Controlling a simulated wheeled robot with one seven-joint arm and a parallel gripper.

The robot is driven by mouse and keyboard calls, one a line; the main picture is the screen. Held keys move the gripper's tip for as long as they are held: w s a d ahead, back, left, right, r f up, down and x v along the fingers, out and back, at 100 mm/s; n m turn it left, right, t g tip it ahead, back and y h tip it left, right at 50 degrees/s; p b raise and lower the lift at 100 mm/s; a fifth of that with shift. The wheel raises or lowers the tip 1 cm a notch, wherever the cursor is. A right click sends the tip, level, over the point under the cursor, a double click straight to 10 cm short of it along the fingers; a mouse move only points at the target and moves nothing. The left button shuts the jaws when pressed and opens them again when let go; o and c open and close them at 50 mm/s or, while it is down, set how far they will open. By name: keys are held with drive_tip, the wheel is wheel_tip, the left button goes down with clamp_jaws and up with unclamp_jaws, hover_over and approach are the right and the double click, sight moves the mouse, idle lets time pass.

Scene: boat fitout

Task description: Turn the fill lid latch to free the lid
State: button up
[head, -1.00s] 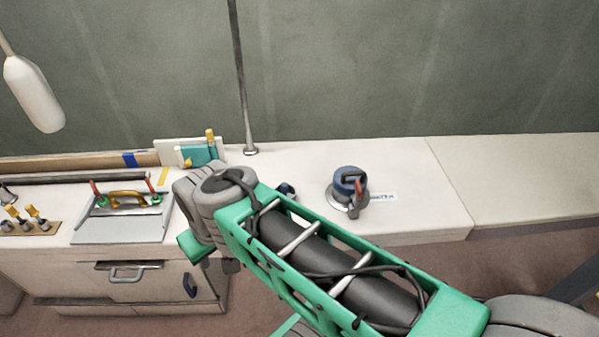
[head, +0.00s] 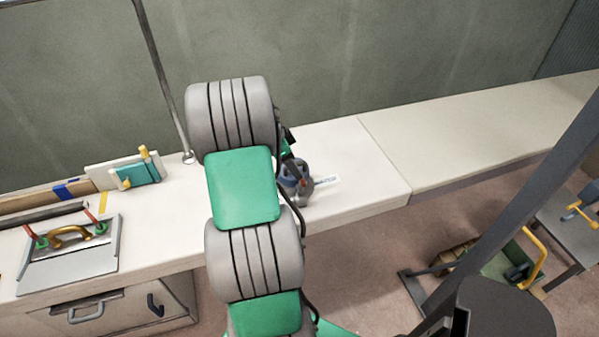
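My gripper (head: 291,160) is mostly hidden behind my arm. A dark part of it shows right at the top of the lid, but I cannot tell whether it touches. Its fingers are not clear enough to show whether they are open or shut.
A small white label (head: 326,181) lies right of the fitting. A thin grey pole (head: 164,85) rises from the counter at left. A hatch panel with a brass handle (head: 70,237) is at the left. The counter (head: 470,135) is clear to the right.

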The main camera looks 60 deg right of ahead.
sight(301, 185)
drive_tip(key=p+x, duration=0.1)
drive_tip(key=x, duration=0.5)
drive_tip(key=shift+f, duration=0.1)
drive_tip(key=shift+c, duration=0.4)
drive_tip(key=c, duration=1)
